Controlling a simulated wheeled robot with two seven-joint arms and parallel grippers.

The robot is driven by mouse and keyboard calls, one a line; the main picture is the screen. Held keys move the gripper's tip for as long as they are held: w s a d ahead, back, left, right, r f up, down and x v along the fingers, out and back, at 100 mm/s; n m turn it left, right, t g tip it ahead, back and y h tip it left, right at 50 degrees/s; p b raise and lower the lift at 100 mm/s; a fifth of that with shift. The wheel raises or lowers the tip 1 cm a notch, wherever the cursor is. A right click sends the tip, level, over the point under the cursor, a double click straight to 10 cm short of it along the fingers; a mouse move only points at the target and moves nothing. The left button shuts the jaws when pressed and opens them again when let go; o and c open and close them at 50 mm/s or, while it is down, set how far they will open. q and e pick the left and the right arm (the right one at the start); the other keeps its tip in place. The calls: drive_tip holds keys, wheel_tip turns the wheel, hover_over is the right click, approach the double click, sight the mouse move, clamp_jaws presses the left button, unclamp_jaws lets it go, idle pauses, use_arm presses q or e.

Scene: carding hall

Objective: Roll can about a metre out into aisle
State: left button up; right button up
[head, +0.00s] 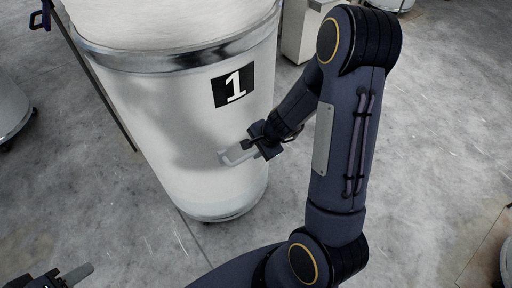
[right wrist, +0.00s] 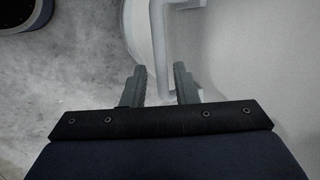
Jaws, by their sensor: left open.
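A tall white can (head: 190,135) with a metal rim and a black "1" label stands upright on the floor in the head view. Pale material (head: 150,18) fills its top. A light handle (head: 237,155) sticks out from its side. My right gripper (head: 254,147) is at this handle. In the right wrist view the handle's bar (right wrist: 160,45) runs down between the two fingers of my right gripper (right wrist: 161,75), with a gap visible, so they look open around it. My left gripper (head: 80,273) is open and empty at the bottom left, partly cut off by the frame.
A dark bar (head: 100,85) slants down left of the can. Another pale round container (head: 10,110) stands at the left edge. A pale cabinet (head: 298,30) is behind the can. Grey concrete floor (head: 440,130) is clear to the right.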

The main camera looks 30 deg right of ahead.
sight(249, 155)
drive_tip(key=b+x, duration=0.3)
drive_tip(key=x, duration=0.4)
drive_tip(key=shift+f, duration=0.15)
drive_tip(key=shift+c, duration=0.5)
clamp_jaws()
idle(0.8)
